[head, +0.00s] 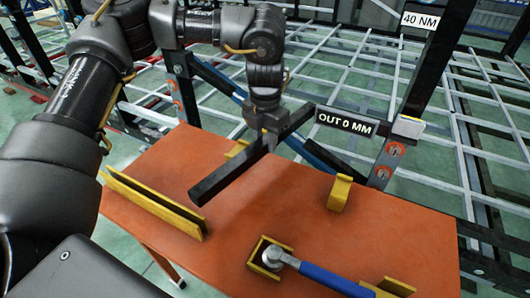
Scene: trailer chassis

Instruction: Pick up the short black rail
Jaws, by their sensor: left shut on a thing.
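The short black rail (228,177) is a straight dark bar that runs diagonally over the orange table, from its near left end up to the right. My left gripper (269,141) points down and is shut on the rail near its middle. The gripper's fingers are small and partly merge with the rail. The rail seems to be above the table top, but its exact height is hard to tell. My right gripper is not in view.
The orange table (290,205) carries a yellow-edged slotted holder (153,204), yellow brackets (340,194) and a blue-handled wrench (320,277) with its head in a yellow square holder. Dark upright posts (400,130), labels and a grey chassis lattice stand behind.

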